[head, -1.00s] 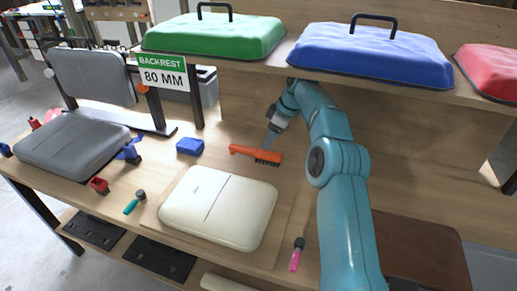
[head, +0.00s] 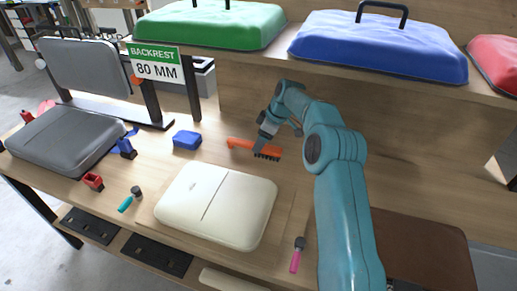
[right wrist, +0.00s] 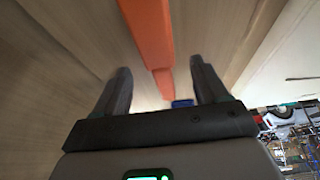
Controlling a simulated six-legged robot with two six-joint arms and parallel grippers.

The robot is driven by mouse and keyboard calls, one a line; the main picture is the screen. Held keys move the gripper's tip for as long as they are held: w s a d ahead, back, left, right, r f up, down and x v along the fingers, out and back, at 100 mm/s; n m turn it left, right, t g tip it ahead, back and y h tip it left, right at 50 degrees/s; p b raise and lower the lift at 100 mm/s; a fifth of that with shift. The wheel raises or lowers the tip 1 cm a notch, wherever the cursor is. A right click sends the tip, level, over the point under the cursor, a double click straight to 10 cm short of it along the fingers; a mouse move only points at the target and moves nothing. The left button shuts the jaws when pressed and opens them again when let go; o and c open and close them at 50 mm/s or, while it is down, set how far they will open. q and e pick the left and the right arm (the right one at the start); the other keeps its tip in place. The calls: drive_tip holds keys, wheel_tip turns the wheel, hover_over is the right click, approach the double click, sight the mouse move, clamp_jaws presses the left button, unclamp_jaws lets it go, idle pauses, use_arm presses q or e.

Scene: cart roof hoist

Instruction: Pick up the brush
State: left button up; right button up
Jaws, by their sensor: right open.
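The orange brush (head: 240,143) with dark bristles lies on the wooden bench behind the cream cushion. My right gripper (head: 259,151) is at the brush, partly covering its middle in the head view. In the right wrist view, the right gripper (right wrist: 160,92) is open, with its two dark fingers apart. The orange brush (right wrist: 150,35) shows between and beyond the fingers, and I see no finger closed on it. Whether a finger touches it I cannot tell. My left gripper does not show in either view.
A cream cushion (head: 216,205) lies in front of the brush. A blue block (head: 187,140) is to its left. A shelf with green (head: 210,25) and blue (head: 378,45) covers overhangs the bench. A pink-handled tool (head: 296,258) lies right of the cushion.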

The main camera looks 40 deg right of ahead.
drive_tip(key=x, duration=0.4)
drive_tip(key=shift+s, duration=0.1)
drive_tip(key=shift+c, duration=0.3)
drive_tip(key=c, duration=1)
wheel_tip(320, 180, up, 10)
drive_tip(key=shift+p, duration=0.7)
